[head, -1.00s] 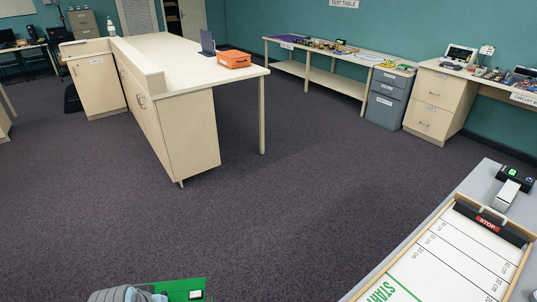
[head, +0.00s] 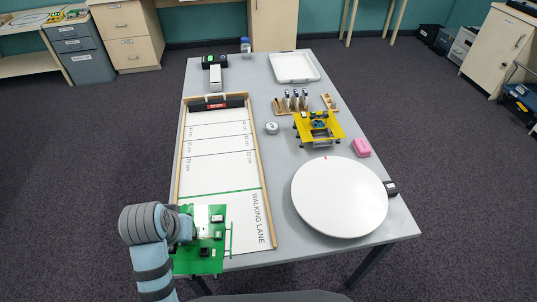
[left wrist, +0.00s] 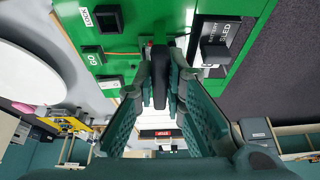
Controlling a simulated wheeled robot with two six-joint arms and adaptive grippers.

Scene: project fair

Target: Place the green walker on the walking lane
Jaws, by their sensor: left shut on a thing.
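The green walker (head: 211,262) is a flat green board with small dark and white parts on top. My left gripper (left wrist: 161,72) is shut on a dark upright part of it; the board (left wrist: 130,74) fills the top of the left wrist view, with labels such as "GO" and "SLED". In the head view the walker is over the near left corner of the walking lane (head: 226,180), a white wood-framed strip with distance lines, a green line and a red stop sign at its far end. The walker's underside is hidden, so I cannot tell whether it touches. My right gripper is not in view.
On the grey table (head: 287,196), right of the lane, are a white round disc (head: 340,198), a yellow walker-like board (head: 335,127), a pink block (head: 362,147) and a small round grey item (head: 272,128). A white tray (head: 295,80) lies farther back. The lane's middle is clear.

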